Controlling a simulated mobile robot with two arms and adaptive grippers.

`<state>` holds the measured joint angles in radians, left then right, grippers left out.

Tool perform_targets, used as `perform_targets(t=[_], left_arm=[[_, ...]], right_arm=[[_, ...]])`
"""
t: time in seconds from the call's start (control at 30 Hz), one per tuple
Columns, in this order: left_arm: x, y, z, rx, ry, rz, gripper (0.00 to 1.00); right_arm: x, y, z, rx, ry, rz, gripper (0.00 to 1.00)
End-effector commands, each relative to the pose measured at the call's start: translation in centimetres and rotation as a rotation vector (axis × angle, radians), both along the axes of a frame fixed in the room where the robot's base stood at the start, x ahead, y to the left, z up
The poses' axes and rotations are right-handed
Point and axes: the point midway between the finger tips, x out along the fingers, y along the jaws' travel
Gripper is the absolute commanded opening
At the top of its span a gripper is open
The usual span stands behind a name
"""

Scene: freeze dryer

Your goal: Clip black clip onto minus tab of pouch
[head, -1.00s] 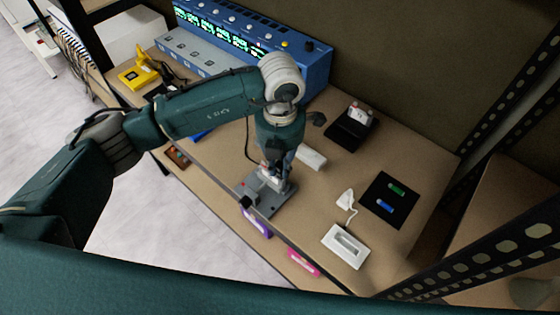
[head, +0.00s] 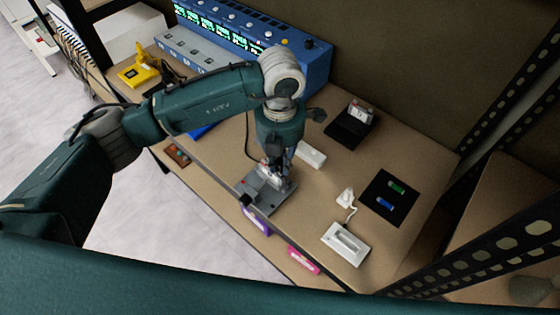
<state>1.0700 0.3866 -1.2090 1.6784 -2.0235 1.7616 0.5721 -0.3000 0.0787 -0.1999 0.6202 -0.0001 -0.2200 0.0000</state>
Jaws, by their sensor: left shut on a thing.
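My left gripper (head: 275,162) points down over the grey fixture plate (head: 283,203) near the table's front edge. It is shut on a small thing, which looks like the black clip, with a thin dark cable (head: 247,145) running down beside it. The fingers hide most of the clip. The pouch seems to be the pale piece on the fixture (head: 282,185), partly covered by the gripper. Its minus tab is too small to make out, and I cannot tell whether the clip touches it. My right gripper is not in view.
A blue instrument (head: 312,65) with lit displays stands at the back. A white block (head: 311,154) lies right of the gripper. A black stand (head: 347,128), a dark mat (head: 402,212) with green and blue cells, and a white device (head: 345,245) sit farther right. Posts flank the table.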

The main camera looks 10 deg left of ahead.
Motion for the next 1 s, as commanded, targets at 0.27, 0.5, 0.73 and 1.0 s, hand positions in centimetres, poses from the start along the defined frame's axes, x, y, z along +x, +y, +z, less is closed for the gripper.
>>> perform_targets(t=[0.27, 0.5, 0.73, 1.0], left_arm=[[-0.01, 0.02, 0.00, 0.001, -0.001, 0.000, 0.01], [-0.02, 0.01, -0.02, 0.000, 0.000, 0.000, 0.01], [0.01, 0.02, -0.14, 0.001, -0.001, 0.000, 0.01], [-0.02, 0.01, -0.02, 0.000, 0.000, 0.000, 0.01]], right_arm=[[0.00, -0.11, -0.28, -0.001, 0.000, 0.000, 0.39], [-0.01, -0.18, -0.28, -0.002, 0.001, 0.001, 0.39], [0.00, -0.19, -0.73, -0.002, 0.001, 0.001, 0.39], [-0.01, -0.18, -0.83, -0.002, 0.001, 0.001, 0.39]])
